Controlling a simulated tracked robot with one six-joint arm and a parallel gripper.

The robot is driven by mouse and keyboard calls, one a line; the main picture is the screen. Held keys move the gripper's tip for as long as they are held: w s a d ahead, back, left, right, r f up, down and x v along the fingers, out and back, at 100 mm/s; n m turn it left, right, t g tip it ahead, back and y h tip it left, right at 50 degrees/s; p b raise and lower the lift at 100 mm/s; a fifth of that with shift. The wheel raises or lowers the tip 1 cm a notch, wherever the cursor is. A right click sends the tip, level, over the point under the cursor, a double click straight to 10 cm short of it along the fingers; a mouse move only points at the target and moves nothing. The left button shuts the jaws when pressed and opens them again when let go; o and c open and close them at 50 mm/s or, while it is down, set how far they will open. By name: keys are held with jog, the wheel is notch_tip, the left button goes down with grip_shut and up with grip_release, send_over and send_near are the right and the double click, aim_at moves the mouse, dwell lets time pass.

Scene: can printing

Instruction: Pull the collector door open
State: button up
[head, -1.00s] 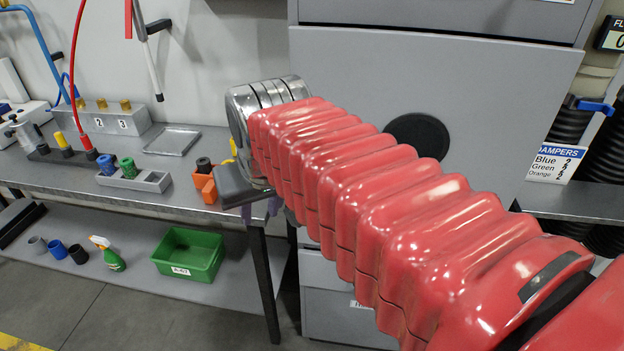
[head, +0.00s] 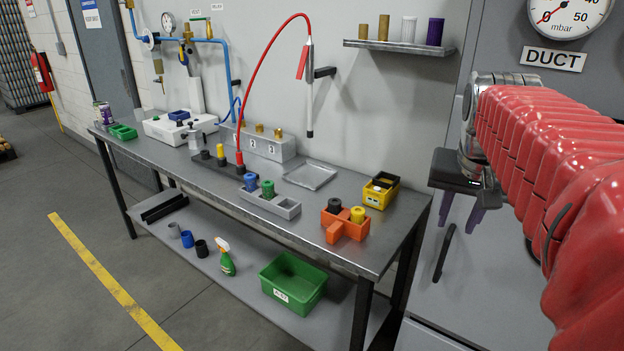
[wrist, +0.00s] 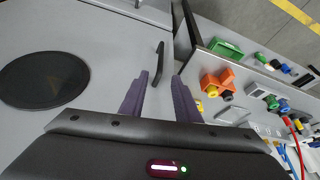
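The collector door (head: 425,300) is a grey panel at the right of the head view, beside the bench. It looks closed. Its black bar handle (head: 444,252) stands near the door's left edge. In the wrist view the handle (wrist: 160,60) lies just beyond the fingertips, roughly in line with the gap between them. My gripper (head: 458,220) has two purple fingers, and in the wrist view they (wrist: 160,75) are spread apart with nothing between them. It is in front of the door, above the handle in the head view, and appears apart from it. My red-sleeved arm hides the door's right part.
A metal bench (head: 335,232) stands left of the door, its right end close to my gripper. An orange holder (head: 345,228) and a yellow bin (head: 380,192) sit at that end. A black disc (wrist: 45,78) is on the door.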

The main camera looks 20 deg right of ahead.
aim_at(444, 250)
jog(key=x, duration=1.3)
jog(key=shift+d+f, duration=0.15)
jog(key=shift+f, duration=0.05)
jog(key=shift+c, duration=0.4)
grip_shut()
